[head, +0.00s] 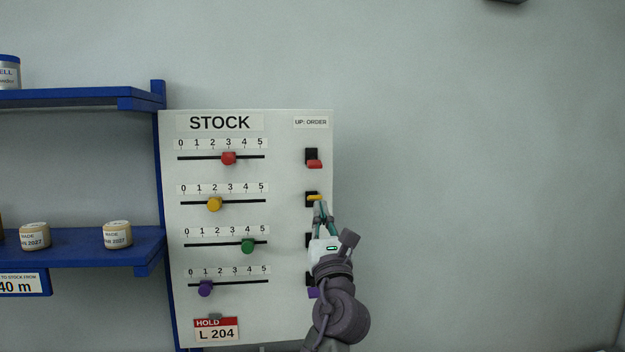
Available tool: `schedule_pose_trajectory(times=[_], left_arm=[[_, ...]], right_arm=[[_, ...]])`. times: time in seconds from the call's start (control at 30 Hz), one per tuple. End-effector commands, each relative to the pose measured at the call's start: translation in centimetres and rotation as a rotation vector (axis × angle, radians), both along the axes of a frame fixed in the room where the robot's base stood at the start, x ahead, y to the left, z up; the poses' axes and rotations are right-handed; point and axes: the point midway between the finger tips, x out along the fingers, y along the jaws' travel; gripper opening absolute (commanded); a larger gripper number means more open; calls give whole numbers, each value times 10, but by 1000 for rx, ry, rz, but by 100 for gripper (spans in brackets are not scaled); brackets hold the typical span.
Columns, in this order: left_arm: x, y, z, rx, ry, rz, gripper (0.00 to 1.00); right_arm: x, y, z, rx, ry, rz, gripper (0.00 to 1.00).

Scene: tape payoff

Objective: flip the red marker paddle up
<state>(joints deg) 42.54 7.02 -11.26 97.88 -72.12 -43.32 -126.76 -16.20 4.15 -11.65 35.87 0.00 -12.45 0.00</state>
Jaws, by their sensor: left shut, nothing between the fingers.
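The red marker paddle (314,164) is at the top of the right column on the white STOCK board (285,230), under the "UP: ORDER" label. It hangs at the lower part of its black mount, tilted down. My left gripper (319,203) is shut and empty. Its fingertips are just below the yellow paddle (315,197), one row under the red one; I cannot tell whether they touch it. My gripper and arm hide most of the green row's paddle and part of the purple paddle (313,293). My right gripper is not in view.
Sliders with red (228,158), yellow (214,204), green (248,246) and purple (205,288) knobs fill the board's left side. A blue shelf (85,255) with tape rolls stands left of the board. The wall to the right is bare.

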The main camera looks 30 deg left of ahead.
Motion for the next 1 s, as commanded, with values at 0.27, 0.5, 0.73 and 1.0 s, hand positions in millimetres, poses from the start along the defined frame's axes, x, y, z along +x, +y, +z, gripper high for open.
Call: schedule_pose_trajectory(times=[0.27,0.5,0.73,1.0], left_arm=[[3,3,3,-3,0,0,0],[27,21,26,-4,0,-1,0],[54,42,46,-4,1,-1,0],[67,51,54,-6,0,-2,0]], right_arm=[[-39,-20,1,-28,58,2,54],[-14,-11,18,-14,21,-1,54],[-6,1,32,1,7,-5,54],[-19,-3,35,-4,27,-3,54]])
